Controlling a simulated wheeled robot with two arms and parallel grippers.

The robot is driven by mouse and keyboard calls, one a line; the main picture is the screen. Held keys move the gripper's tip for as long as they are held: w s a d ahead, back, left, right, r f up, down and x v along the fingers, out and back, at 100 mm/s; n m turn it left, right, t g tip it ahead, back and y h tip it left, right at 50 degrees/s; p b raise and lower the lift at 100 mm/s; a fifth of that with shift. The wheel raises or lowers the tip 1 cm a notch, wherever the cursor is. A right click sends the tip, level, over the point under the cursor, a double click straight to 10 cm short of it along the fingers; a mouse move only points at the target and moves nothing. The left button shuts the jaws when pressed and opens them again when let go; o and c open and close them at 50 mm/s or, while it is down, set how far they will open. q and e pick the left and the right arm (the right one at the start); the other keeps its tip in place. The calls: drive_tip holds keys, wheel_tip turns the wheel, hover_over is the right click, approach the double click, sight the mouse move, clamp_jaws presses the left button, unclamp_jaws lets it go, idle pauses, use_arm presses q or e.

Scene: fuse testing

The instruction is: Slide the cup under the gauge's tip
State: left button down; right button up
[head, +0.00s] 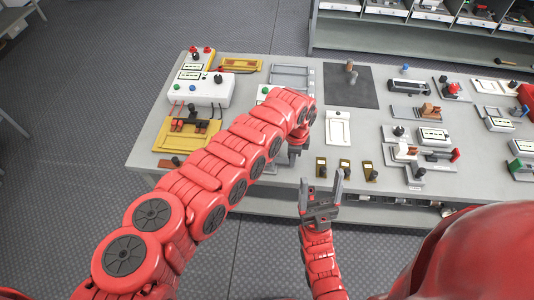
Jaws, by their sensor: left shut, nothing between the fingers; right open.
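I cannot make out for certain which thing is the cup or the gauge. A small grey-brown upright piece (351,72) stands on a dark square mat (338,93) at the back middle of the table; it is too small to name surely. My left gripper (294,158) points down over the table's front part, left of a white plate, partly hidden by my own arm; it is shut and holds nothing. My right gripper (321,190) is open and empty, fingers pointing away from me, at the table's front edge.
The grey table (370,155) carries a white meter box (200,88), a yellow tray (187,135), a white plate (338,128), several small brass-coloured blocks (345,168) along the front edge, and several fixtures at the right. A shelf (420,40) stands behind.

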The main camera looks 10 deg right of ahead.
use_arm(q)
wheel_tip(320, 180, up, 7)
drive_tip(key=p, duration=0.3)
drive_tip(key=shift+f+p, duration=0.15)
drive_tip(key=shift+p, duration=0.15)
